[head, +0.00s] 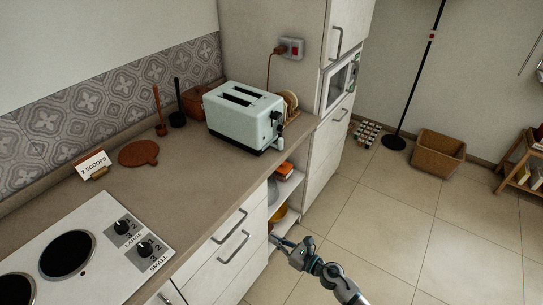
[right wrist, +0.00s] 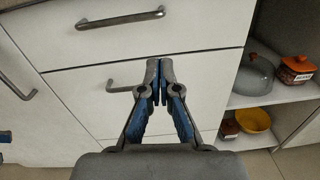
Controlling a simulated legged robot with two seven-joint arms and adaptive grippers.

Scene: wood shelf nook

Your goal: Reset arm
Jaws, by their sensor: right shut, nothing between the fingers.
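My right gripper (head: 281,240) is in front of the lower drawers and the open shelf nook, below the counter edge in the head view. In the right wrist view my right gripper (right wrist: 159,68) is shut, its fingertips together with nothing between them. Behind it are a white drawer front and a bar handle (right wrist: 124,87); I cannot tell whether the fingers touch the drawer front. My left gripper is not in view.
The counter (head: 205,165) holds a toaster (head: 243,116), a round board (head: 138,153) and a stove (head: 88,250). The shelf nook holds a yellow bowl (right wrist: 253,119), a glass dome (right wrist: 254,74) and jars. Tiled floor (head: 400,220) at right is open; a basket (head: 438,152) stands farther back.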

